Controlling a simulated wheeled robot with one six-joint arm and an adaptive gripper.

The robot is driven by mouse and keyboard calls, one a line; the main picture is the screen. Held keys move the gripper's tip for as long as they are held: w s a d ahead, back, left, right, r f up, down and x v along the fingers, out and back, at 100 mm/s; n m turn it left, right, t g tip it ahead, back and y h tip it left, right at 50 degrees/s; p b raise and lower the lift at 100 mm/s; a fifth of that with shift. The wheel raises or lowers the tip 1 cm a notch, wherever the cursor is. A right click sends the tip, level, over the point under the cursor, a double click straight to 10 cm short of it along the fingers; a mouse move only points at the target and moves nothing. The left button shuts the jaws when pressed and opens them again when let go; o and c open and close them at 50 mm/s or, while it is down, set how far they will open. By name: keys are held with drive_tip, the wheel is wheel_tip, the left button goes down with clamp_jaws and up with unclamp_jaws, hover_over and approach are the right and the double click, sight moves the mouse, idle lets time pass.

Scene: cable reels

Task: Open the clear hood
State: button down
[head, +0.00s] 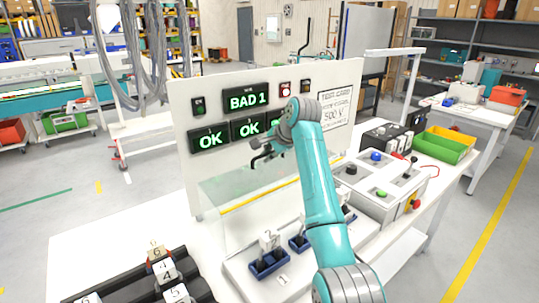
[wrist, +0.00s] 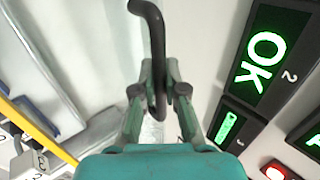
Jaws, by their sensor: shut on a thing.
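The clear hood (head: 228,192) stands in front of the white display panel, above the test bench. It is see-through, with a yellow strip (head: 262,197) along an edge, and its exact tilt is hard to tell. The yellow strip also shows at the left of the wrist view (wrist: 38,130). My gripper (head: 262,158) is high at the hood, close to the lit displays. In the wrist view my gripper (wrist: 158,98) is shut on a dark bent handle (wrist: 150,15). Where the handle joins the hood is hidden.
The panel carries lit signs, "BAD 1" (head: 248,99) and "OK" (head: 210,140). Below stand blue sockets (head: 268,265) with numbered plugs. A black rack (head: 140,287) with numbered blocks is front left. A grey control box (head: 375,195) with buttons stands right of my arm.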

drive_tip(key=c, duration=1.5)
unclamp_jaws()
drive_tip(key=v, duration=1.2)
drive_tip(key=shift+w, duration=0.1)
